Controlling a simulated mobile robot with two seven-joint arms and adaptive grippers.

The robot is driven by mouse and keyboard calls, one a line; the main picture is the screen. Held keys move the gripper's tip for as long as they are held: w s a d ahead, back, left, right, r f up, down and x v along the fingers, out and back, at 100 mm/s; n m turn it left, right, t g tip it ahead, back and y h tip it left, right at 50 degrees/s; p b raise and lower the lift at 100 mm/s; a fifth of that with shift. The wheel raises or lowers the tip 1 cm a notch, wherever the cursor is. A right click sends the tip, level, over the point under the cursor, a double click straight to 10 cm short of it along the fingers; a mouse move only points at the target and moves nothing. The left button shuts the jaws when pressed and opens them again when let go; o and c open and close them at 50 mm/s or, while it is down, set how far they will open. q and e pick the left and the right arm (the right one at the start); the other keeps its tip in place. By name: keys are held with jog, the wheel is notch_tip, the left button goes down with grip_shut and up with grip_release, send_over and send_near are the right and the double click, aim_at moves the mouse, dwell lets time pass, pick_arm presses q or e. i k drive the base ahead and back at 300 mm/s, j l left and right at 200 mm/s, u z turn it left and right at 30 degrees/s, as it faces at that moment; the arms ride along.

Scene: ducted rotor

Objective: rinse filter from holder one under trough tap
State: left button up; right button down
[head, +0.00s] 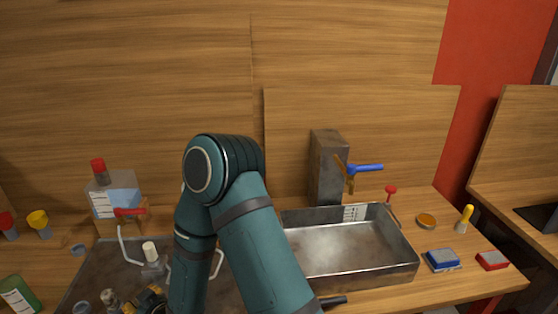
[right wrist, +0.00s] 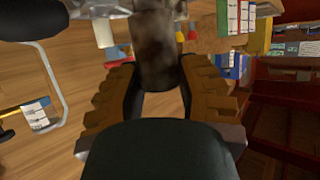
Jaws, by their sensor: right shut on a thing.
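In the right wrist view my right gripper (right wrist: 158,80) is shut on a grey-brown, mottled cylinder, which looks like the filter (right wrist: 156,48). Its far end runs to the top edge of the picture. In the head view one of my arms folds across the middle, and its gripper is mostly hidden low on the left. The metal trough (head: 346,281) stands on the bench to the right of that arm. The tap (head: 351,183), brass with a blue lever, is on a dark metal block (head: 326,165) behind the trough. I cannot tell which holder is holder one. My left gripper is not in view.
A dark tray (head: 95,262) with white handles lies left of my arm. A red-capped bottle (head: 114,199) stands behind it. A blue sponge (head: 441,261) and a red block (head: 492,260) lie right of the trough. The trough's floor looks bare.

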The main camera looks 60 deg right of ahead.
aim_at(351, 169)
jog(key=k+l+u, duration=0.15)
jog(key=u, duration=0.7)
jog(key=k+z, duration=0.1)
jog(key=z, duration=0.4)
jog(key=k+z, duration=0.1)
jog(key=z, duration=0.85)
jog(key=k+l+z, duration=0.1)
jog(key=z, duration=0.4)
